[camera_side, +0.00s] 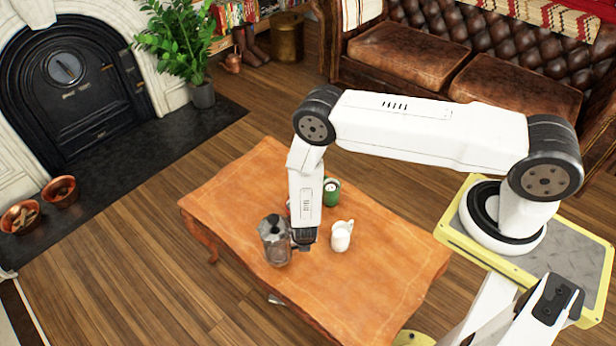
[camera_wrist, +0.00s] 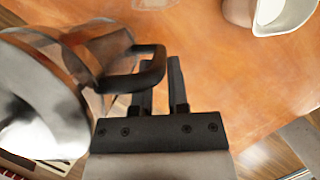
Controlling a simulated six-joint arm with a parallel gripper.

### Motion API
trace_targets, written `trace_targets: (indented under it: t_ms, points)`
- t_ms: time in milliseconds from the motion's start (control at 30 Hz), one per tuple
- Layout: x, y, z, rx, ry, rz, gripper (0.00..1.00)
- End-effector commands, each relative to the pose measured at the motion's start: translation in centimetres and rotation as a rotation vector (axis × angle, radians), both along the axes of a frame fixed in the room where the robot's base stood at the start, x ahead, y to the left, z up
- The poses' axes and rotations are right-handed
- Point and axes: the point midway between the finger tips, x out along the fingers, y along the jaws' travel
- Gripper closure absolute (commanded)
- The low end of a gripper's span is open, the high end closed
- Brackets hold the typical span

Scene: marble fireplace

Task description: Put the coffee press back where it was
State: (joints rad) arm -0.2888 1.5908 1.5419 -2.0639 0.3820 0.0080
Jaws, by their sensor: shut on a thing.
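The coffee press (camera_side: 274,241) is a glass and metal pot with a dark handle. In the side view it is at the left of my gripper (camera_side: 303,243), over the near left part of the wooden table (camera_side: 359,282). In the wrist view the press (camera_wrist: 50,95) fills the left side, with its shiny metal lid toward the camera. My gripper (camera_wrist: 162,85) is shut on its black handle (camera_wrist: 150,75). I cannot tell whether the base of the press touches the table.
A white jug (camera_side: 342,236) stands just right of my gripper and shows at the top right of the wrist view (camera_wrist: 268,14). A green can (camera_side: 331,190) stands behind, partly hidden by my arm. The right part of the table is clear.

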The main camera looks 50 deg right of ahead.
Motion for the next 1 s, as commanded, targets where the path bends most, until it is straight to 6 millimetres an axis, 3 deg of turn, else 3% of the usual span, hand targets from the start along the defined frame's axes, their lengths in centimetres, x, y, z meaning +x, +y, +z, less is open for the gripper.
trace_targets:
  t_ms: [267,633,1000]
  points:
    - [0.5,0.1,-0.4,0.000,-0.003,0.000,1.00]
    - [0.5,0.1,-3.2,0.000,-0.003,0.000,1.00]
    - [0.5,0.1,-3.4,0.001,-0.004,0.000,1.00]
